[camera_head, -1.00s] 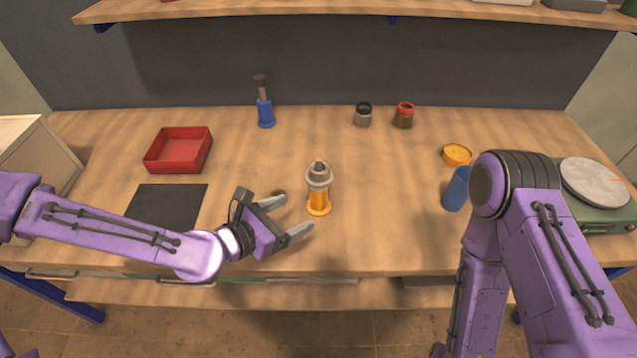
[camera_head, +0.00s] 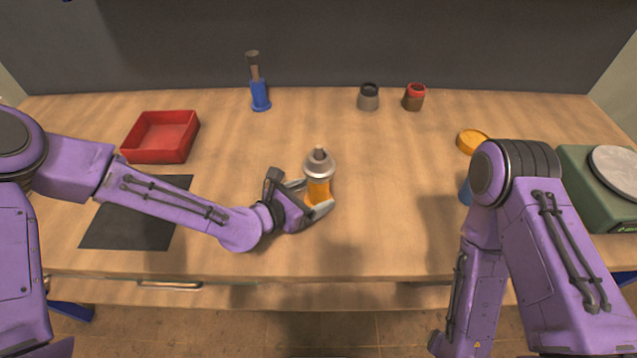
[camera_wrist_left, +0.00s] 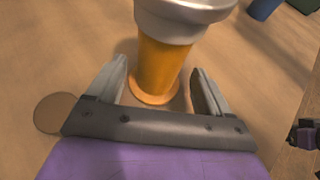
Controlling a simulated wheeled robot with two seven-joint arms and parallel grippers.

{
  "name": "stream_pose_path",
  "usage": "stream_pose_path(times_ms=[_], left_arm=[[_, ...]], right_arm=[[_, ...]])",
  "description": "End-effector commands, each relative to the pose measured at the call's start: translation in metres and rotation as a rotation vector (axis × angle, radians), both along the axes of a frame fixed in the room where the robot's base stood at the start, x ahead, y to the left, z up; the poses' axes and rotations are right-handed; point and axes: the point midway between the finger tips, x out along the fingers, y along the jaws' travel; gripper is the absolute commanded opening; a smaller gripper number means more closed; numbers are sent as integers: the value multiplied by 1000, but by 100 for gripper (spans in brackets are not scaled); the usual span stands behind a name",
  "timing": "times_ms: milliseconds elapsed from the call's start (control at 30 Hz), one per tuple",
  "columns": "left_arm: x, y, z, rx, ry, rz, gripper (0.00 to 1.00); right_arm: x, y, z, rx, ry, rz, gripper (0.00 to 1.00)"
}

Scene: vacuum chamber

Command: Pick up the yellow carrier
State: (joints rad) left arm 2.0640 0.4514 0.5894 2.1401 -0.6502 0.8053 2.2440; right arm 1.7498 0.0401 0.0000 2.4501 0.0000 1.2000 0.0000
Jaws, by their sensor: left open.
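The yellow carrier (camera_head: 318,190) stands upright on the workbench, with a grey, wider top part (camera_head: 319,163) on it. My left gripper (camera_head: 309,197) is open, low over the bench, with its fingers on either side of the carrier's yellow body. In the left wrist view the yellow body (camera_wrist_left: 160,68) stands between the two fingertips (camera_wrist_left: 157,82), with gaps visible beside it. The grey top is cut off by the upper edge there. My right arm is at the right in the head view; its gripper is not seen.
A red tray (camera_head: 160,137) and a black mat (camera_head: 138,212) lie at the left. A blue holder (camera_head: 260,96), a grey jar (camera_head: 368,97) and a red-topped jar (camera_head: 414,97) stand at the back. A yellow lid (camera_head: 472,141), a blue cup (camera_head: 466,192) and a green scale (camera_head: 597,200) are at the right.

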Motion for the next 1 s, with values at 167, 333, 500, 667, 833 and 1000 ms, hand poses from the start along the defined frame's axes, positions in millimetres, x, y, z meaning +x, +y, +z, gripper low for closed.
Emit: stream_pose_path(times_ms=[167, 333, 500, 667, 833, 1000], left_arm=[[19, -17, -11, 2, 0, -2, 80], [22, -18, -13, 0, 0, 0, 80], [21, -18, -13, 0, 0, 0, 51], [21, -18, -13, 1, 0, 1, 0], [22, -18, -11, -1, -3, 1, 0], [23, -18, -7, -2, -4, 1, 0]], right_arm=[[0, 0, 7, 0, 0, 0, 68], [0, 0, 6, 0, 0, 0, 68], [0, 0, 6, 0, 0, 0, 68], [0, 0, 6, 0, 0, 0, 68], [0, 0, 6, 0, 0, 0, 68], [0, 0, 6, 0, 0, 0, 68]])
